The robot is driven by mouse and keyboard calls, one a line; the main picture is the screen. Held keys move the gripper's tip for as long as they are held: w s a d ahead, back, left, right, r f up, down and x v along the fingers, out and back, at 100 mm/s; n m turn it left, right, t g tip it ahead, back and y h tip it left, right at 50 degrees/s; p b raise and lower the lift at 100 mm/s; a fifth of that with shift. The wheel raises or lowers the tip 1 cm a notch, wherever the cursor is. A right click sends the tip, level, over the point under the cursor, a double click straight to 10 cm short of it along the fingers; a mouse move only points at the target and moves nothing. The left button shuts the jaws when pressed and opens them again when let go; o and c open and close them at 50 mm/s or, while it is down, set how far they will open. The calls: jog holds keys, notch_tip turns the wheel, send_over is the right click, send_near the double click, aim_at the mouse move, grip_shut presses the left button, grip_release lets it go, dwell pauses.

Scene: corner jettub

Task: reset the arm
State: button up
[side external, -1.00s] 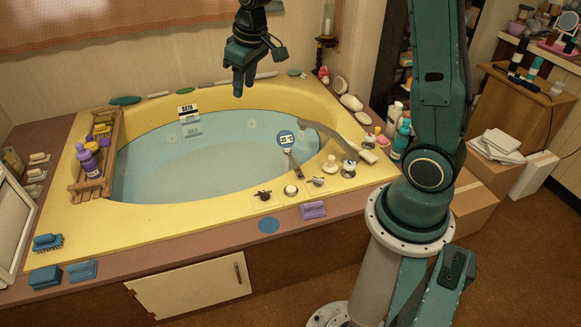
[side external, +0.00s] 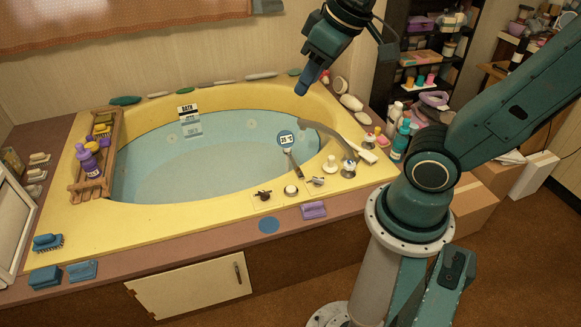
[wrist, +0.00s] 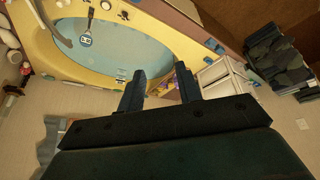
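My gripper (side external: 304,90) is in the air above the far right rim of the yellow tub (side external: 240,222), pointing down and tilted. In the wrist view my gripper (wrist: 163,78) shows two dark fingers well apart with nothing between them, so it is open and empty. The tub, filled with pale blue water, also shows in the wrist view (wrist: 60,68) beyond the fingers.
A wooden rack (side external: 78,188) with bottles and brushes lies across the tub's left end. A tap (side external: 335,136), a temperature tag (side external: 286,139) and several fittings are at the right. Shelves (side external: 425,48) stand behind. The space above the water is clear.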

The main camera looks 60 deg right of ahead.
jog(key=shift+t, duration=0.3)
jog(key=s, duration=0.3)
jog(key=s+a, duration=0.1)
jog(key=s, duration=0.1)
jog(key=shift+f, duration=0.4)
dwell(0.5)
